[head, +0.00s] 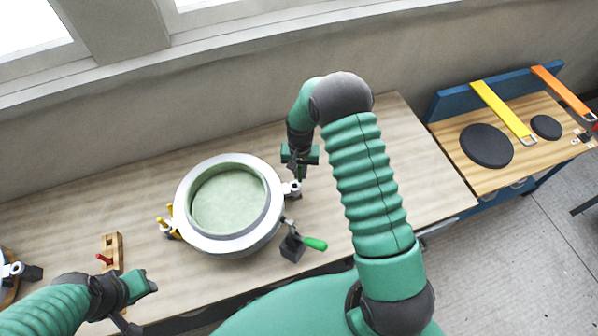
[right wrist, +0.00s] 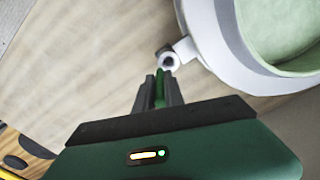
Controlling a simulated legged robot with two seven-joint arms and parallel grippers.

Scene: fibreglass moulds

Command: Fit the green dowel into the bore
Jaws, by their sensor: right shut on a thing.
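The green dowel (right wrist: 160,88) is upright between the two dark fingers of my right gripper (right wrist: 159,92), which is shut on it. In the head view my right gripper (head: 300,173) points down beside the right side of the round mould (head: 229,242). The bore (right wrist: 168,61) is a dark round opening in a pale lug on the mould's rim; the lug also shows in the head view (head: 291,188). The dowel's far end appears very close to the lug; I cannot tell whether they touch. My left gripper (head: 150,283) is low at the left, its fingers unclear.
A clamp with a green handle (head: 314,243) stands just right of the mould. Yellow clamps (head: 173,223) sit at its left side. A wooden block with a red piece (head: 112,252) lies further left. The bench (head: 420,165) is clear to the right.

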